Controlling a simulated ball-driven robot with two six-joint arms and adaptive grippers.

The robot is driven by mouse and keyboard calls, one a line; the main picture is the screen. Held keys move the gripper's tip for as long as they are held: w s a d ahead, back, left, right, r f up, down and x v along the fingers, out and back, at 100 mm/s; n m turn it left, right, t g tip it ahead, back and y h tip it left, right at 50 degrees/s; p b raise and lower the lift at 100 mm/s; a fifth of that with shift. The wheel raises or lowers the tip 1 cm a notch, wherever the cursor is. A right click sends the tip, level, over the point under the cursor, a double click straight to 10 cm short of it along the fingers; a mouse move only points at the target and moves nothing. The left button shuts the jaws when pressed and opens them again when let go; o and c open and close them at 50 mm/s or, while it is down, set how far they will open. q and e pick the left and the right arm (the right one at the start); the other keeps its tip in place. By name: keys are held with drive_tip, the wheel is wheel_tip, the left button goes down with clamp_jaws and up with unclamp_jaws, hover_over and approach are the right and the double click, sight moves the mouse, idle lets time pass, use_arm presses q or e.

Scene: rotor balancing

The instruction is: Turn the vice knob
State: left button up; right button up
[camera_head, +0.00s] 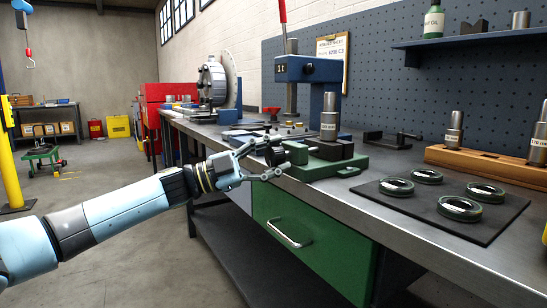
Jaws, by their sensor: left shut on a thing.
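A green vice (322,161) sits near the front edge of the grey workbench (365,196). A silver cylinder (329,117) stands upright at the vice. The dark vice knob (274,155) is on the vice's left side, partly hidden by my left gripper. My left gripper (262,160) reaches in from the left, at the bench's front edge, and is shut on the vice knob. My right gripper does not show.
A dark mat (400,207) with several rings lies right of the vice. A wooden block (480,162) holding silver cylinders stands behind it. A blue press (308,70) rises behind the vice. A green drawer (322,254) is below the bench top.

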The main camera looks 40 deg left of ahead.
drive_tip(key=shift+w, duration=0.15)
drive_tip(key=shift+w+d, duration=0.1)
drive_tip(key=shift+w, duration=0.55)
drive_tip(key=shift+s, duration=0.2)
use_arm(q)
drive_tip(key=o, duration=0.9)
drive_tip(key=shift+d, duration=0.1)
drive_tip(key=o, duration=0.3)
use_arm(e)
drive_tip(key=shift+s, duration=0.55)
use_arm(q)
drive_tip(key=shift+s, duration=0.15)
drive_tip(key=v, duration=1.2)
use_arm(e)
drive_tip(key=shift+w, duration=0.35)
